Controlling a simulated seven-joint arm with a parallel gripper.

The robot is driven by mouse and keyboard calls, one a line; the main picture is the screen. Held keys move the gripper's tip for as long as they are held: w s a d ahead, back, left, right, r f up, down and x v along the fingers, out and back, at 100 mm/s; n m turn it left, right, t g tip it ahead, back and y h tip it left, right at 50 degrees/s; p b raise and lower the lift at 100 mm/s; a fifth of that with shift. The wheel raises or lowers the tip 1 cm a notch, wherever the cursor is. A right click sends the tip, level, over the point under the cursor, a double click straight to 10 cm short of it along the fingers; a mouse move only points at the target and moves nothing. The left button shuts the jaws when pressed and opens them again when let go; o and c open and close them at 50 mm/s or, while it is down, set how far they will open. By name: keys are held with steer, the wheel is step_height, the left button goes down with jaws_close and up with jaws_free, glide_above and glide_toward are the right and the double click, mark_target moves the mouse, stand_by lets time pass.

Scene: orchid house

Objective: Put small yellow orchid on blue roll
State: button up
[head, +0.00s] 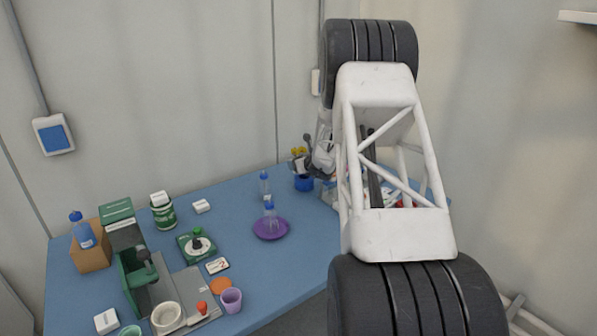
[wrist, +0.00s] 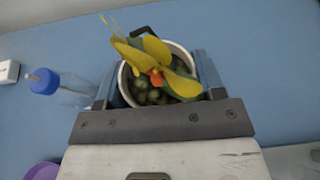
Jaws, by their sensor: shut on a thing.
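The small yellow orchid (head: 298,152) is in a white pot with dark green filling; its yellow petals and orange-red centre (wrist: 157,78) show in the wrist view. My gripper (head: 301,165) is shut on the pot, with one finger on each side of it in the wrist view (wrist: 157,90). The blue roll (head: 304,184) stands on the table just below the gripper in the head view. Whether the pot touches the roll I cannot tell. In the wrist view the roll is not clearly visible, and the pot hides what is under it.
A clear bottle with a blue cap (head: 264,187) stands left of the roll; a blue-capped bottle (wrist: 45,82) shows in the wrist view. Another bottle (head: 270,215) stands on a purple saucer (head: 258,234). My arm hides the table's right part. The table's centre-left front is crowded.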

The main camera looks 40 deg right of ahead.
steer(key=shift+w+d, duration=0.1)
steer(key=shift+w, duration=0.05)
steer(key=shift+f, duration=1.75)
steer(key=shift+f, duration=0.1)
steer(key=o, duration=1)
steer(key=shift+s+r, duration=0.2)
steer(key=shift+s, duration=0.1)
steer(key=v, duration=0.7)
